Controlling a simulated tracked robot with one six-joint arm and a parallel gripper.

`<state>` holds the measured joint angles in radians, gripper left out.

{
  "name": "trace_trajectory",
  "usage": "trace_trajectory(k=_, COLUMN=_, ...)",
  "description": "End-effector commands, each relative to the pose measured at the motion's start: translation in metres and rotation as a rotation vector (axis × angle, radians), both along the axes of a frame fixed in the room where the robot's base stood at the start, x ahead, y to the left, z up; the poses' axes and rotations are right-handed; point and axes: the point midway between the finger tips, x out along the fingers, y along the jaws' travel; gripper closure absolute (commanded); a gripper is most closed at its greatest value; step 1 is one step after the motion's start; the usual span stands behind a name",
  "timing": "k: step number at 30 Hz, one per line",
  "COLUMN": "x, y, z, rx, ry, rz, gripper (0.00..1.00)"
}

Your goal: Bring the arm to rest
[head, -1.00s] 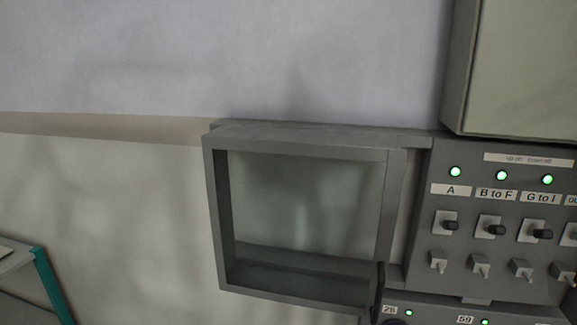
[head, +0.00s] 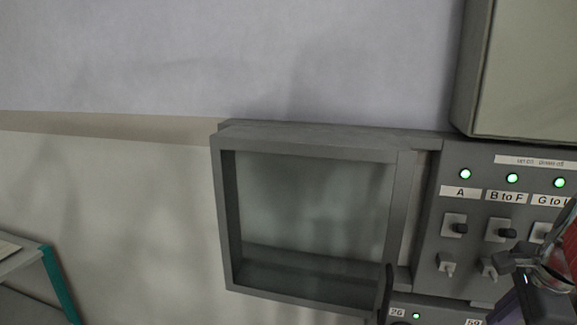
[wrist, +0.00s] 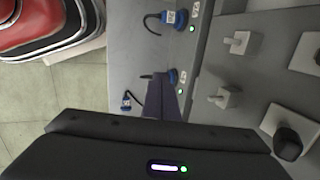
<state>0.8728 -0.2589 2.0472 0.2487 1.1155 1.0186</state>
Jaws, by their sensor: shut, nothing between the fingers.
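My gripper (wrist: 168,97) shows in the wrist view as two dark fingers close together with nothing between them. It is in front of the grey switch panel. In the head view part of my arm, red and dark, stands at the lower right edge and covers some of the panel. I cannot make out the fingertips clearly there. In the wrist view the dark wrist housing hides the lower part of the picture.
The switch panel (head: 436,215) has toggles, black knobs and lit green lamps. An open-framed glass door (head: 224,225) juts out left of it. A blue plug (wrist: 172,17) with a black cable sits near the fingers. Plain wall fills the upper left.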

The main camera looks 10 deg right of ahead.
Motion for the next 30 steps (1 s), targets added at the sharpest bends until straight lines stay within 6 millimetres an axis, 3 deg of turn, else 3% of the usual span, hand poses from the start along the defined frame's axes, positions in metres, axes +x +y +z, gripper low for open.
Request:
trace_trajectory(k=6, x=0.004, y=0.045, z=-0.029, rx=-0.134, ry=0.113, rz=0.385, gripper=1.0)
trace_trajectory(k=17, x=0.013, y=0.139, z=-0.028, rx=-0.347, ry=0.071, rz=0.933, gripper=1.0)
trace_trajectory(k=30, x=-0.006, y=0.239, z=-0.038, rx=-0.633, ry=-0.021, rz=1.575, gripper=1.0)
